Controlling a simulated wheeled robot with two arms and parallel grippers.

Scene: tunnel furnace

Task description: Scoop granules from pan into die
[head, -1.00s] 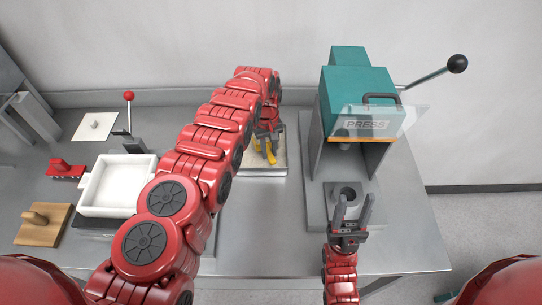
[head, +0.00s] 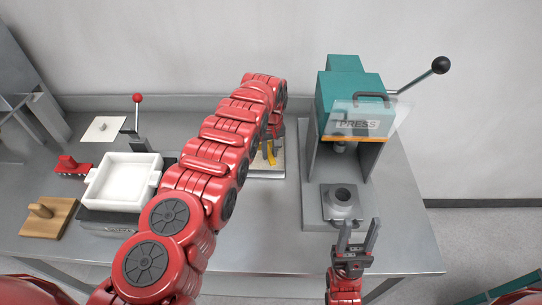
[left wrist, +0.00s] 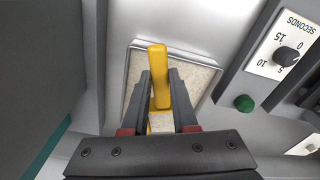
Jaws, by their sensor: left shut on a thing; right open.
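The yellow scoop (head: 270,152) is in my left gripper (head: 267,143), over the pan (head: 268,177) at the middle of the bench. In the left wrist view my left gripper (left wrist: 160,76) is shut on the yellow scoop (left wrist: 158,60), with the pale granules (left wrist: 196,82) of the square pan around and below it. The scoop's bowl is hidden, so I cannot tell whether it holds granules. The die (head: 341,197) is a grey block with a dark round hole on the press base. My right gripper (head: 358,238) is open and empty, in front of the die.
The green press (head: 350,100) with a clear guard stands behind the die, its lever reaching right. A white tray (head: 92,195), a wooden block (head: 47,222), and a red-handled tool (head: 70,166) are at left. In the left wrist view a timer dial (left wrist: 287,54) is beside the pan.

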